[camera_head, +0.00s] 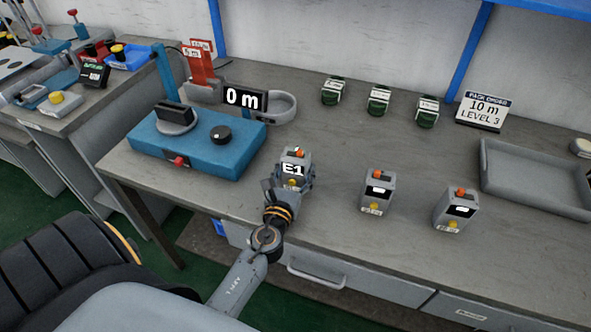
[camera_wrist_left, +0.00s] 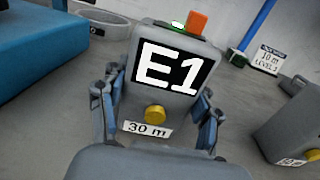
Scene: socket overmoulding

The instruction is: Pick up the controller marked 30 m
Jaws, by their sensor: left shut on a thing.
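The controller marked 30 m (camera_head: 294,157) is a grey box with an orange button on top, a yellow knob and a display reading E1. It also fills the middle of the left wrist view (camera_wrist_left: 166,75), where its 30 m label is readable. My left gripper (camera_head: 290,184) is shut on this controller, with a finger on each side of it. My right gripper is not in view.
A blue machine (camera_head: 195,145) with a black dial and a 0 m display (camera_head: 245,99) stands to the left. Several green-and-white items (camera_head: 379,100) line the back beside a sign reading 10 m LEVEL 3 (camera_head: 483,111). A grey tray (camera_head: 535,180) lies at the right.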

